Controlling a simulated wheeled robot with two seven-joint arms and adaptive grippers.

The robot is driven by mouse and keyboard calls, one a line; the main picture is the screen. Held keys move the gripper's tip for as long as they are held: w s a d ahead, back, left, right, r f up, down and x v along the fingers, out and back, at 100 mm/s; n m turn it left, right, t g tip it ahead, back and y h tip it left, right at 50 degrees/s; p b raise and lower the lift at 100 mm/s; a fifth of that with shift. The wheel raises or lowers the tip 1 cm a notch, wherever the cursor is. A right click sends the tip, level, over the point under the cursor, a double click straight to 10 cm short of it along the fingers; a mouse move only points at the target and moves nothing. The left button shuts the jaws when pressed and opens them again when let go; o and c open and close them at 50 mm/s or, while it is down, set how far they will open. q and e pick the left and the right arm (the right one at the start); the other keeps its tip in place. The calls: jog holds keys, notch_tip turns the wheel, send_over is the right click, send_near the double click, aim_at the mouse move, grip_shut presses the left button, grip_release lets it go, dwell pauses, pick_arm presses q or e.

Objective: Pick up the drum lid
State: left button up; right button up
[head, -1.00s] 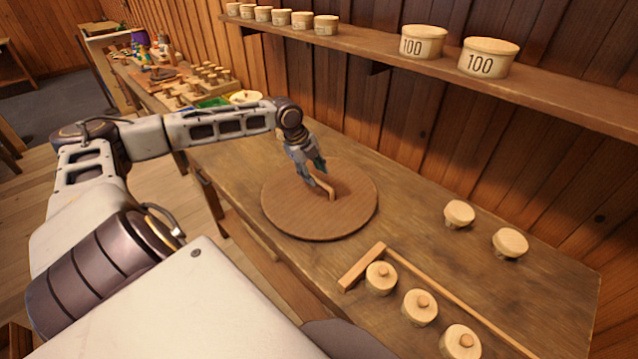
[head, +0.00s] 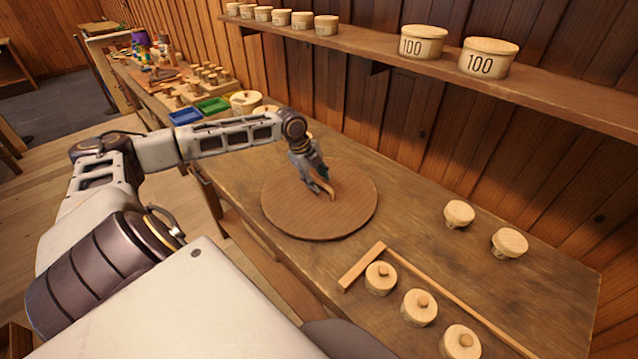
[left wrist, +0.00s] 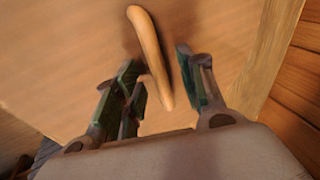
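The drum lid (head: 290,208) is a large round brown wooden disc lying flat on the workbench. It has a raised bar handle (head: 328,188) across its middle. My left gripper (head: 320,182) is just above the lid at the handle. In the left wrist view the handle (left wrist: 150,50) runs between the two spread fingers of the left gripper (left wrist: 160,88), with a gap to the finger on the right. The lid's surface (left wrist: 70,60) fills much of that view. My right gripper is not in view.
Small lidded pots (head: 381,277) stand in a row by a wooden strip (head: 440,294) at the front right. Two more pots (head: 459,213) stand farther back. A shelf (head: 560,95) with pots marked 100 runs along the wall. Blue (head: 185,117) and green (head: 213,105) trays lie behind the arm.

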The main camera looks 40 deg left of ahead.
pick_arm(q)
jog(key=shift+w+d+f, duration=0.15)
jog(key=shift+w+f, duration=0.05)
jog(key=shift+f, duration=0.8)
jog(key=c, duration=0.8)
grip_shut()
jog(key=shift+w+r, duration=0.1)
jog(key=shift+r, duration=0.75)
notch_tip(320, 180, up, 8)
jog(key=shift+f, duration=0.1)
jog(key=shift+r, duration=0.35)
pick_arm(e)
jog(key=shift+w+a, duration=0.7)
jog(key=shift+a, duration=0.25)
